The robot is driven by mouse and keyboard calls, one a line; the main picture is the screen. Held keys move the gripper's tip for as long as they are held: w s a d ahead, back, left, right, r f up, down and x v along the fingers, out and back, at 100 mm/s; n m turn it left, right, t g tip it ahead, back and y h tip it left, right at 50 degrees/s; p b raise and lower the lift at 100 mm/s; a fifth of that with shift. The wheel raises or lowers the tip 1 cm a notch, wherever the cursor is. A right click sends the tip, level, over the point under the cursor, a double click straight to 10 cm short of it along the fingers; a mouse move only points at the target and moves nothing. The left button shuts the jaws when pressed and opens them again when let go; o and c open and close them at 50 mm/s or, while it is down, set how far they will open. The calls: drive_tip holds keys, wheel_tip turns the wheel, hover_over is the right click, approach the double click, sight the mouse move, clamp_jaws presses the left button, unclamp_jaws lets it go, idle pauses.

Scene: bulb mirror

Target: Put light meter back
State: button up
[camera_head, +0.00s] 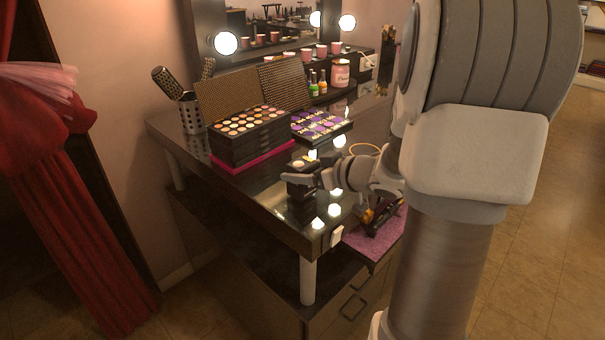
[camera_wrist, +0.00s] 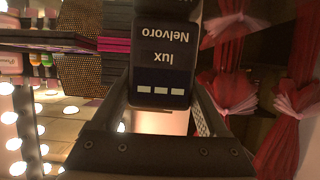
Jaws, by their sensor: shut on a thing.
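The light meter (camera_wrist: 165,60) is a dark, flat device with "lux Nelvoro" printed on its face and pale blocks on a small screen. It appears upside down in the wrist view, between the two fingers of my gripper (camera_wrist: 162,100). My gripper is shut on it. In the head view my gripper (camera_head: 300,178) is at the front part of the glossy black vanity table (camera_head: 255,190), with the meter mostly hard to separate from the dark fingers. Whether the meter touches the tabletop I cannot tell.
A tiered makeup palette (camera_head: 250,135) on a magenta base and a purple palette (camera_head: 322,125) stand behind my gripper. A brush holder (camera_head: 190,112) is at the left. An open drawer (camera_head: 370,245) with pink lining holds dark tools. Bulbs reflect in the tabletop.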

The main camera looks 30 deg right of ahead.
drive_tip(key=shift+f, duration=0.1)
drive_tip(key=o, duration=1.6)
drive_tip(key=shift+c, duration=0.2)
drive_tip(key=shift+s+d+r, duration=0.1)
drive_tip(key=shift+s+r, duration=0.15)
drive_tip(key=shift+r, duration=0.1)
drive_tip(key=p+v, duration=0.3)
drive_tip(key=v, duration=0.8)
drive_tip(key=shift+s, duration=0.2)
